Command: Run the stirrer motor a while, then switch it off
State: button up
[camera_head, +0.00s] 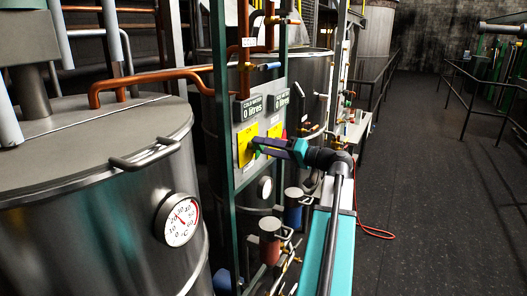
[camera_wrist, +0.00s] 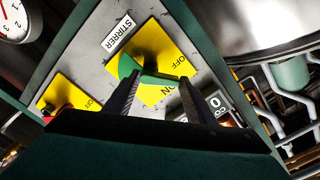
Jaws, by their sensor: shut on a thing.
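The stirrer switch is a yellow plate (camera_wrist: 183,68) under a white STIRRER label (camera_wrist: 118,33), with OFF and ON printed on it. Its green knob (camera_wrist: 130,66) sits in the middle of the plate. My gripper (camera_wrist: 159,88) is shut on the green knob, one finger on each side of it in the wrist view. In the head view my gripper (camera_head: 260,143) reaches left to the nearer yellow plate (camera_head: 243,150) on the grey panel. The fingers hide part of the knob and lettering, so I cannot tell which mark it points to.
Beside it is a second yellow plate (camera_wrist: 62,92) with a red knob (camera_wrist: 48,110). Two COLD WATER displays (camera_head: 252,108) reading 0 litres sit above the plates. A steel tank with a dial thermometer (camera_head: 180,222) stands at the near left. The aisle floor (camera_head: 430,180) is clear at right.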

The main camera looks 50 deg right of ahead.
jog(key=shift+w+d+r+m+p, duration=0.1)
jog(key=shift+d+m+p, duration=0.2)
jog(key=shift+m, duration=1)
jog(key=shift+s+d+r+m+p, duration=0.1)
jog(key=shift+m+p, duration=0.35)
jog(key=shift+m, duration=0.85)
jog(key=shift+w+d+r+m+p, duration=0.15)
jog(key=shift+m+p, duration=0.2)
jog(key=shift+m, duration=0.95)
jog(key=shift+f, duration=0.15)
jog(key=o, duration=1)
jog(key=shift+o, duration=0.2)
jog(key=b+v, duration=0.4)
jog(key=v, duration=1)
